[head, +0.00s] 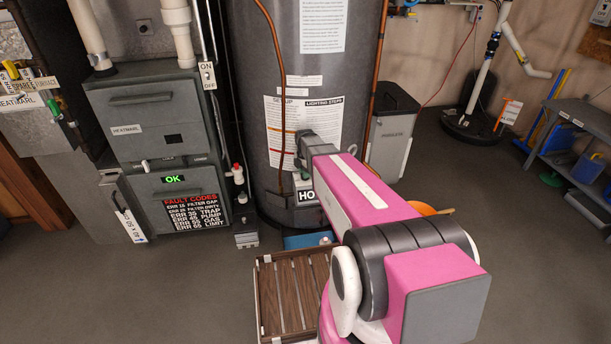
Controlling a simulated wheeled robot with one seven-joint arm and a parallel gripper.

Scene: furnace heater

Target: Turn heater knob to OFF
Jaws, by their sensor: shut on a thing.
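The heater is a tall grey tank (252,90) in the middle of the head view, with a setup and lighting-steps sheet on its front. A small control box (308,195) with a partly covered "HO" label sits low on the tank. My gripper (303,150) is at the tank's front, just above that box, reached by my pink arm from the lower right. It is shut on what appears to be the heater knob. The knob, its marks and the fingertips are largely hidden by my wrist and arm, so the knob's setting cannot be read.
A grey furnace (150,120) with a green OK display stands left of the tank. Copper pipe (276,60) runs down the tank near my gripper. A grey bin (392,130) is behind my arm.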

